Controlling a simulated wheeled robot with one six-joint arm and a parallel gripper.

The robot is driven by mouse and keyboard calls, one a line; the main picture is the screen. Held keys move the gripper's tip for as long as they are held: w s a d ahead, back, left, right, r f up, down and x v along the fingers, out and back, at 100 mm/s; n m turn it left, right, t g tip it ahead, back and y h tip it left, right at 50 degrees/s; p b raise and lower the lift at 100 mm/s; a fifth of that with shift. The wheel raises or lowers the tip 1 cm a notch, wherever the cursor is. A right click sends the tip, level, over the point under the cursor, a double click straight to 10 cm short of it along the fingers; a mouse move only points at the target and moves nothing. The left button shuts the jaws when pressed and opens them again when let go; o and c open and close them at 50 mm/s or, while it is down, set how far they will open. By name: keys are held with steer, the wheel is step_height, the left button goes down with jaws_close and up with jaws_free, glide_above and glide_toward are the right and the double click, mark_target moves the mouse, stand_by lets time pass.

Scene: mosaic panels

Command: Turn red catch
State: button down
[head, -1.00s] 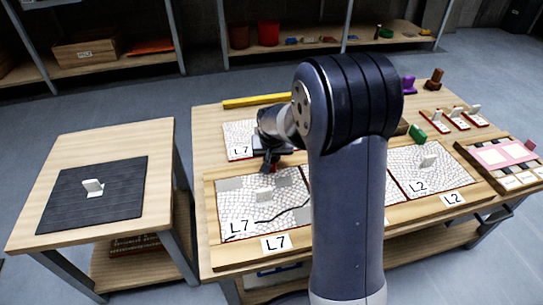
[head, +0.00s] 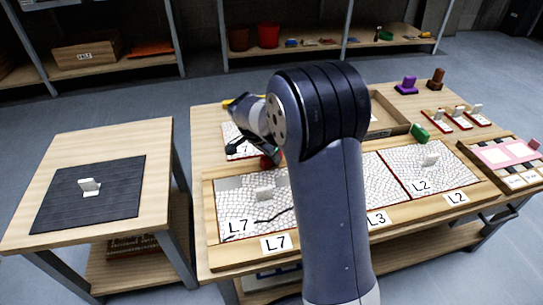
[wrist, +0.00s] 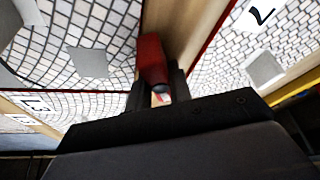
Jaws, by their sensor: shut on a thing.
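The red catch (wrist: 151,55) lies between the two dark fingers of my gripper (wrist: 158,92) in the wrist view, at the wooden border beside a mosaic panel. My gripper is shut on it. In the head view the red catch (head: 267,162) shows as a small red piece at the back edge of the L7 panel (head: 232,205). My gripper (head: 262,153) is right at it, partly hidden by my own arm. The catch's exact angle is hard to tell.
A second L7 panel (head: 232,142) lies behind the frame. My arm hides the middle of the table. A side table with a dark mat (head: 115,200) stands left.

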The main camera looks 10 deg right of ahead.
steer(key=m+g+p, duration=0.1)
steer(key=m+g, duration=0.1)
steer(key=m, duration=0.3)
steer(key=shift+m, duration=0.3)
stand_by(0.4)
steer(key=c, duration=1.3)
jaws_free()
steer(key=p+v, duration=0.2)
steer(key=v, duration=0.3)
steer(key=p+v, duration=0.2)
steer(key=v, duration=0.3)
steer(key=shift+w+a+r, duration=0.15)
steer(key=shift+a+r, duration=0.15)
steer(key=shift+a, duration=0.1)
